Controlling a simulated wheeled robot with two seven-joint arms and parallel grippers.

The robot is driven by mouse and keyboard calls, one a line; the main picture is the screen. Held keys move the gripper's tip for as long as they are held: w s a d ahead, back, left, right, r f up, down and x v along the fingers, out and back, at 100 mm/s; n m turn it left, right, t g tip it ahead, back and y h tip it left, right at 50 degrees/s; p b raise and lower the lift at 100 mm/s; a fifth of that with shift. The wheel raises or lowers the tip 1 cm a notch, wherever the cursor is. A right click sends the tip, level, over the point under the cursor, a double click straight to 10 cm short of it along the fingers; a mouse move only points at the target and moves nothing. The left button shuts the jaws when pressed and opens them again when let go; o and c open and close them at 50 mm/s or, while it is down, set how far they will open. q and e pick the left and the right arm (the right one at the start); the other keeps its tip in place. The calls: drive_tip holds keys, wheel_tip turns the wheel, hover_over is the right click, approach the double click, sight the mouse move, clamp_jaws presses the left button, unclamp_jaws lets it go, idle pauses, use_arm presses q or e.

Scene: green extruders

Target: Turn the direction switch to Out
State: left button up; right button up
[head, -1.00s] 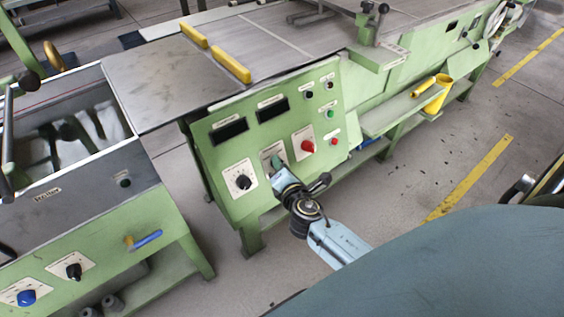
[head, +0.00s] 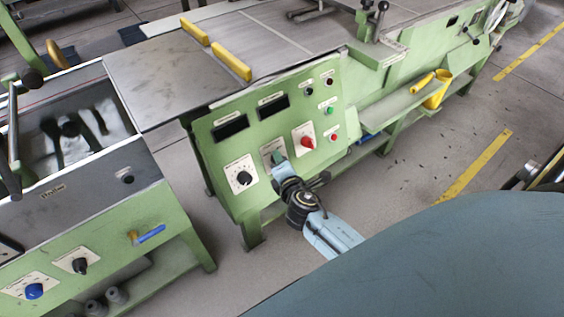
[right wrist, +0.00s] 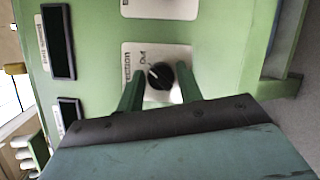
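The direction switch is a round black knob (right wrist: 160,75) with a white mark, on a white plate (right wrist: 150,51) with "Out" lettering beside it. My right gripper (right wrist: 161,86) is open in the right wrist view, one dark green finger on each side of the knob, with gaps visible. Whether the fingertips reach past the knob's face I cannot tell. In the head view my right gripper (head: 279,160) is in front of the plate and hides the knob. The plate's upper part (head: 271,147) shows above it. My left gripper is not in view.
The green control panel (head: 214,155) also has a black knob (head: 243,178) to the left, a red switch (head: 307,142) to the right, two dark displays and small buttons. Another green machine (head: 105,240) stands at the left. Open floor (head: 400,185) lies to the right.

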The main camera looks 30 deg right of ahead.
drive_tip(key=shift+o, duration=1.4)
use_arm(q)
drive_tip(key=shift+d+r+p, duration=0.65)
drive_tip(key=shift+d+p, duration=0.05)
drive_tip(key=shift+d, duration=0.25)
use_arm(e)
drive_tip(key=v, duration=1.3)
drive_tip(key=shift+s, duration=0.2)
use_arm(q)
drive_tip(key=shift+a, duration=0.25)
